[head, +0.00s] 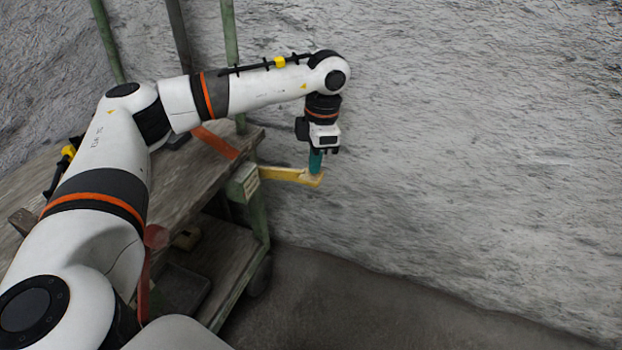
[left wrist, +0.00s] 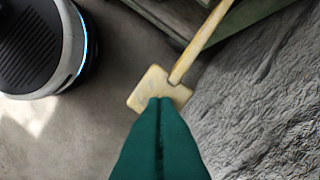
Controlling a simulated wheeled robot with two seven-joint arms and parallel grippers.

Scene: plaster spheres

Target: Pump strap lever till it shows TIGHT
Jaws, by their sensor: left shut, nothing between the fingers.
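The strap lever is a yellow bar (head: 288,174) that sticks out to the right from a pale box (head: 243,183) on the green cart frame. In the left wrist view its flat square end plate (left wrist: 150,88) lies just beyond my fingertips. My left gripper (head: 316,170) points down over the lever's end, its teal fingers shut with nothing between them. The fingertips (left wrist: 160,102) overlap the plate in the left wrist view; I cannot tell whether they touch it. An orange strap (head: 215,142) crosses the cart top. No TIGHT reading is legible. My right gripper is not in view.
A wooden cart (head: 195,190) with green posts and a lower shelf stands at left. A rough grey wall (head: 470,130) rises close behind and right of the lever. The floor (head: 400,315) at right is clear. My round base shows in the left wrist view.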

